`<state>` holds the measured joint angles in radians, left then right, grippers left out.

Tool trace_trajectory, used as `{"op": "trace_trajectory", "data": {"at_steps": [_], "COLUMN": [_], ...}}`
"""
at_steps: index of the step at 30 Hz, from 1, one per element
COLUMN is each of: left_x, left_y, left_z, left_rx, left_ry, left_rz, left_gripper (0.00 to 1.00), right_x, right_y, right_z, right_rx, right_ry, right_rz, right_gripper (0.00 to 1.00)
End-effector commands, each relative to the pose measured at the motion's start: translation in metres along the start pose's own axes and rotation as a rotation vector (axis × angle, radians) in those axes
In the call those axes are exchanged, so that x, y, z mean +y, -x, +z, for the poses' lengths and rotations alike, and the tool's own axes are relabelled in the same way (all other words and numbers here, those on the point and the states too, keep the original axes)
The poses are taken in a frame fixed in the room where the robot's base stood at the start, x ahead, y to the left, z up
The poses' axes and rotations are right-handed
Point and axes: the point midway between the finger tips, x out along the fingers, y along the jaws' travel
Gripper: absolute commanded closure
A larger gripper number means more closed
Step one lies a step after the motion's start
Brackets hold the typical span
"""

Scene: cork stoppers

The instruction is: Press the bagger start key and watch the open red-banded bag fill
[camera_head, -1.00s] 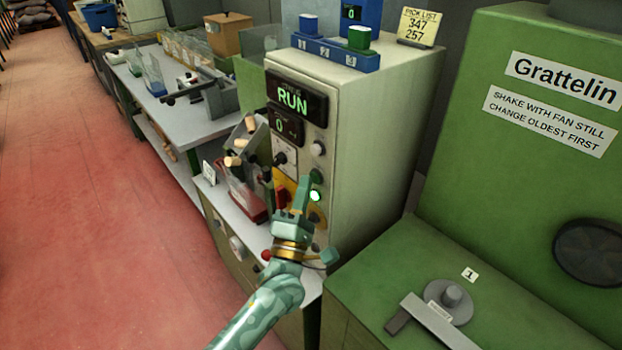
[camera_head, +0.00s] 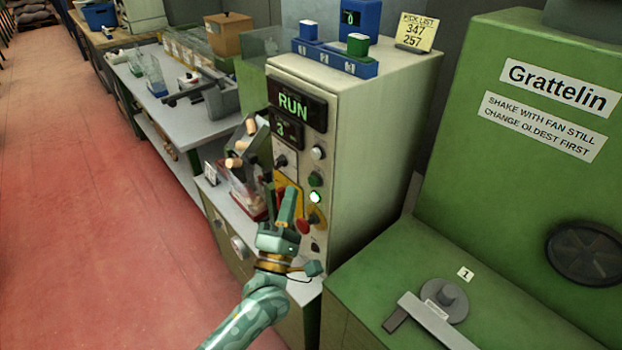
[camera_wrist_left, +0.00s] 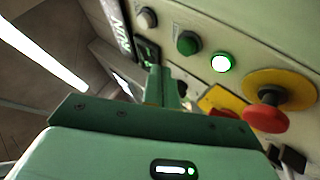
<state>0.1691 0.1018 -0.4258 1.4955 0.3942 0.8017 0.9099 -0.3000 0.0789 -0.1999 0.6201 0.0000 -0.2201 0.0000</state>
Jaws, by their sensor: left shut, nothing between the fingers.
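The bagger (camera_head: 375,120) stands in the middle of the head view, its display (camera_head: 293,105) reading RUN and its small counter (camera_head: 280,129) reading 3. A dark green key (camera_head: 315,179) sits above a lit green lamp (camera_head: 315,197); both show in the wrist view, key (camera_wrist_left: 188,42) and lamp (camera_wrist_left: 221,62). My left gripper (camera_head: 288,195) is shut and empty, in front of the panel, left of and apart from the key. The clear bag (camera_head: 242,189) with red at its base stands under the chute, partly hidden. Cork stoppers (camera_head: 234,162) show at the chute.
A red mushroom button (camera_wrist_left: 267,117) on a yellow plate sits close to my gripper. The green Grattelin machine (camera_head: 470,200) stands at the right. A grey bench (camera_head: 190,122) stands behind at the left. The red floor (camera_head: 90,200) is clear.

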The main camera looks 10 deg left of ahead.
Motion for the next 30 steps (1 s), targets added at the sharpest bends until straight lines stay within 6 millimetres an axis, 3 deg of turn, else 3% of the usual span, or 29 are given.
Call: {"op": "trace_trajectory", "data": {"at_steps": [10, 30], "left_x": [0.016, 0.015], "left_y": [0.019, 0.020], "left_z": [-0.014, -0.015], "left_rx": [-0.001, 0.000], "left_ry": [0.000, 0.000], "left_rz": [0.001, 0.000], "left_gripper": [1.00, 1.00], "right_x": [0.002, 0.002], "right_y": [0.014, 0.013], "right_z": [-0.004, -0.003], "right_rx": [0.008, 0.007], "right_ry": [0.000, 0.001], "right_rz": [0.003, 0.004], "right_gripper": [1.00, 1.00]}}
